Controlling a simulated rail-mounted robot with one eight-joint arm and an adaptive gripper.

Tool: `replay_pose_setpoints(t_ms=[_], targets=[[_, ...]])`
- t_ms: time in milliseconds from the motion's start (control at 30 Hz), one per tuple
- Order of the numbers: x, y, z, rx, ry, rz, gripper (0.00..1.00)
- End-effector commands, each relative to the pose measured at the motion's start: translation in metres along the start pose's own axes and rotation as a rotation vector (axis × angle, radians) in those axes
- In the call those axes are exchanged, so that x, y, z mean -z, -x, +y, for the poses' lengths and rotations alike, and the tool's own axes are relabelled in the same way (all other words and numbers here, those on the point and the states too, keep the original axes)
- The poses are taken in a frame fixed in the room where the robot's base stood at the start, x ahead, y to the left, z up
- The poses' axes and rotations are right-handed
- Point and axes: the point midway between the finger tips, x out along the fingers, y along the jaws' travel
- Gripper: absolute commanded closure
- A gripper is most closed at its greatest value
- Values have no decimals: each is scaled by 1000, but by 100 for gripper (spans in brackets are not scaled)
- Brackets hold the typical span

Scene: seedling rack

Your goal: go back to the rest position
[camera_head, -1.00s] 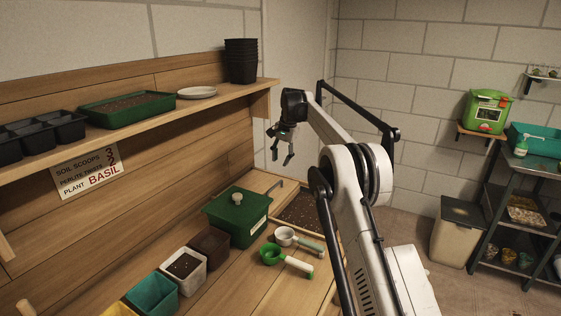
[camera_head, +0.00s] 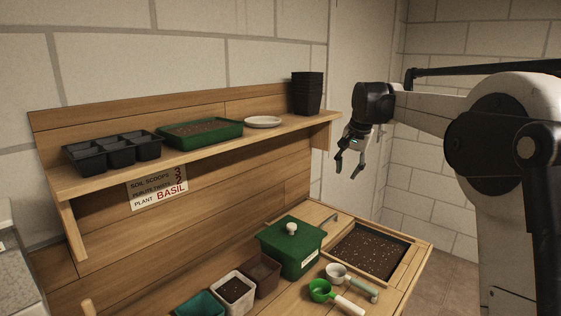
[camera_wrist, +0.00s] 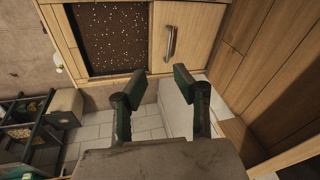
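My gripper (camera_head: 350,160) hangs in the air to the right of the shelf end, above the far end of the bench. Its two fingers are apart with nothing between them. In the wrist view my gripper (camera_wrist: 158,88) is also open and empty. Below it there lie the soil bed (camera_wrist: 108,40) with white specks and a metal handle (camera_wrist: 170,42) on a wooden lid.
The wooden shelf (camera_head: 200,160) holds black pots (camera_head: 307,93), a white saucer (camera_head: 263,122), a green tray (camera_head: 200,133) and a black cell tray (camera_head: 113,151). A green lidded box (camera_head: 290,246), a white scoop (camera_head: 337,272) and a green scoop (camera_head: 320,290) are on the bench.

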Motion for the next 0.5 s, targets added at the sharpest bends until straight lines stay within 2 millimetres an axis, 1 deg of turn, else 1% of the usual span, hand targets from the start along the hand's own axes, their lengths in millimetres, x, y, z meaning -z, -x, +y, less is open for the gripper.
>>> replay_pose_setpoints(t_ms=[33, 200, 367, 500], targets=[[-12, 11, 4, 2, 14, 10, 72], [-48, 40, 20, 7, 69, 47, 72], [-85, 62, 37, 12, 120, 81, 72], [-120, 76, 53, 15, 165, 111, 72]])
